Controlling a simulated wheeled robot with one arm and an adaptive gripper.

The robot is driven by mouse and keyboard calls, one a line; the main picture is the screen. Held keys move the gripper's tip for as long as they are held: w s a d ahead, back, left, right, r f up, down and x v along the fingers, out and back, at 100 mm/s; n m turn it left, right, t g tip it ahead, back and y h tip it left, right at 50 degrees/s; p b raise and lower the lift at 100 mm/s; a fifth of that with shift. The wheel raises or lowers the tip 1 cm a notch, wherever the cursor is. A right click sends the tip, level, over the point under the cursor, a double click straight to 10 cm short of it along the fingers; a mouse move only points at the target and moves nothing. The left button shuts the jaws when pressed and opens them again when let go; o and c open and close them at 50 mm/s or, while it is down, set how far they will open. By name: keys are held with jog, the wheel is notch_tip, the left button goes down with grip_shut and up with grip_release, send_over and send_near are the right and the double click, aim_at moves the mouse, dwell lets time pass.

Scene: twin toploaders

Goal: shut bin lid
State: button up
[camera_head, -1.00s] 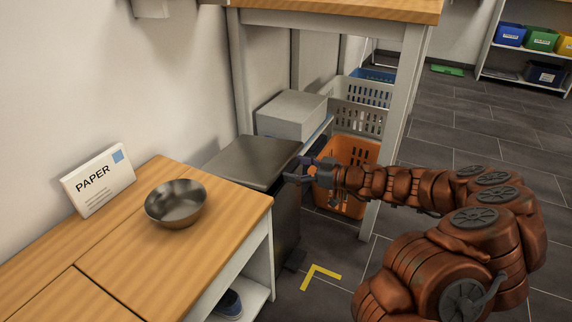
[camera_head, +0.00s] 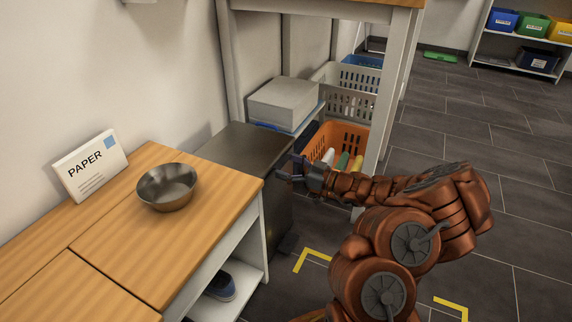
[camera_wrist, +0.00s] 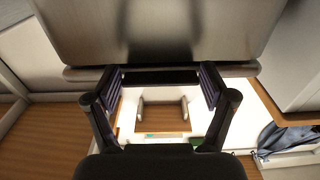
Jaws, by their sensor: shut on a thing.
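The bin (camera_head: 275,215) is a tall dark grey box between the wooden counter and the white-framed table. Its flat metallic lid (camera_head: 238,148) lies about level on top; I cannot make out a gap beneath it. My gripper (camera_head: 293,168) is at the lid's right edge, coming from the right. In the wrist view the lid (camera_wrist: 160,30) fills the top, and its rim runs across at the fingertips. My gripper (camera_wrist: 160,80) has its two fingers on either side there, shut on the lid's edge. The exact contact is hard to see.
A metal bowl (camera_head: 167,186) and a PAPER sign (camera_head: 90,165) stand on the wooden counter (camera_head: 130,240). A grey box (camera_head: 284,104) sits behind the bin. An orange basket (camera_head: 340,140) with bottles is behind my gripper. Yellow marks (camera_head: 312,260) lie on the open floor at right.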

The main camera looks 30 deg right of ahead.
jog(key=shift+f, duration=0.5)
jog(key=o, duration=1.3)
jog(key=shift+o, duration=1.2)
jog(key=shift+r, duration=0.15)
jog(key=shift+r, duration=0.1)
jog(key=v, duration=1.2)
jog(key=shift+w, duration=0.1)
